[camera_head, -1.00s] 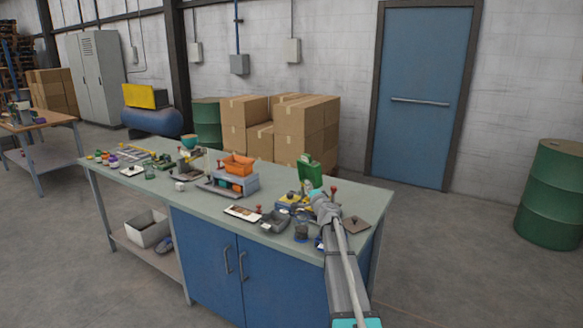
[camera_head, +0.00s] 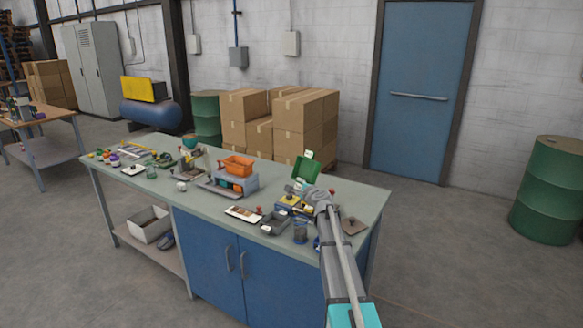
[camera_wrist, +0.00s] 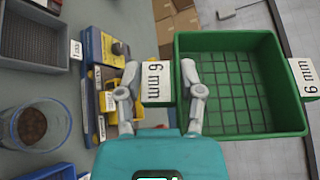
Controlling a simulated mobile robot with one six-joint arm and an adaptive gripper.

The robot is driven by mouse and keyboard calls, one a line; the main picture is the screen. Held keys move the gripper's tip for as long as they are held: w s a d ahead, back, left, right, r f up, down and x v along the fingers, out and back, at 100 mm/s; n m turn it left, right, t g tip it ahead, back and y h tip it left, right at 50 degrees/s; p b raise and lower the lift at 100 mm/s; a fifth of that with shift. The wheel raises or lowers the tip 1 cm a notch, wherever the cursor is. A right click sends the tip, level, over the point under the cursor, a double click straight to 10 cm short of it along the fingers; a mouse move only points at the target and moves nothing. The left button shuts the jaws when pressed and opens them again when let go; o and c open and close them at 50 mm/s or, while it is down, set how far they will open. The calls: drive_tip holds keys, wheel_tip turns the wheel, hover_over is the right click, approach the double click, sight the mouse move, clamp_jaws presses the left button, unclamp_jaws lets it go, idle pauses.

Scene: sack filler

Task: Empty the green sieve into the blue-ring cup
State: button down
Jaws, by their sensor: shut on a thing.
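The green sieve (camera_wrist: 240,85) is a square tray with a dark mesh floor and white 6 mm tags. I see no loose pieces on the mesh. My gripper (camera_wrist: 160,85) is shut on its near tagged tab. In the head view the sieve (camera_head: 306,169) is tilted above the bench's far right part. A clear cup (camera_wrist: 32,128) with a bluish tint and brown contents is at the left of the wrist view, apart from the sieve. It appears to be the cup (camera_head: 300,232) near the bench's front edge.
A yellow and blue device (camera_wrist: 108,65) lies between cup and sieve. A grey tray (camera_wrist: 40,38) is beyond the cup, and a blue item (camera_wrist: 52,171) is nearer. Cardboard boxes (camera_head: 300,118) are stacked behind the bench.

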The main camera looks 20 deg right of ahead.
drive_tip(key=s+a+r+m+g+p, duration=0.1)
drive_tip(key=a+r+m+g+p, duration=0.2)
drive_tip(key=r+m+p, duration=0.4)
drive_tip(key=m+p, duration=0.4)
drive_tip(key=m, duration=0.1)
drive_tip(key=shift+s+a+r+m+y, duration=0.2)
drive_tip(key=shift+m+y, duration=0.1)
drive_tip(key=shift+m, duration=0.1)
drive_tip(key=shift+d+f, duration=0.1)
drive_tip(key=shift+f, duration=0.05)
idle(0.3)
